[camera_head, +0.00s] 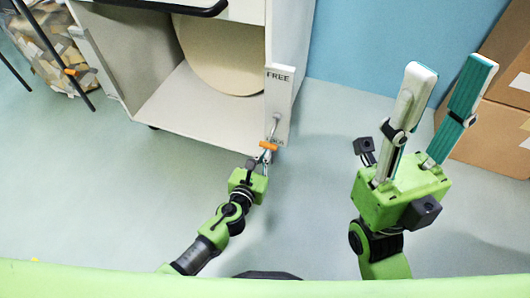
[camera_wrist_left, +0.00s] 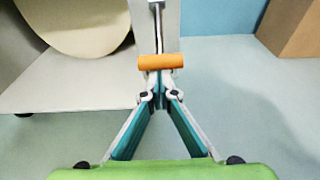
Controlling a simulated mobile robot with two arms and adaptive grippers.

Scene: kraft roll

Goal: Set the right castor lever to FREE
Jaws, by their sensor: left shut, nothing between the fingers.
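The right castor lever (camera_head: 275,128) is a thin metal rod on a pale upright plate (camera_head: 279,90) at the cart's right front corner. The plate reads FREE at its top; a lower label is mostly hidden. The lever's orange grip (camera_head: 268,145) is at the low end, away from FREE. In the left wrist view the orange grip (camera_wrist_left: 160,62) lies crosswise at the fingertips. My left gripper (camera_head: 266,156) is shut and empty, its tips close below the grip; contact is unclear. My right gripper (camera_head: 450,75) is open and empty, raised at the right.
The white cart (camera_head: 185,105) holds a large kraft roll (camera_head: 222,55). Another orange grip (camera_head: 71,72) shows at the cart's left. Cardboard boxes (camera_head: 487,130) stand at the right by the blue wall. The floor (camera_head: 315,185) between my arms is clear.

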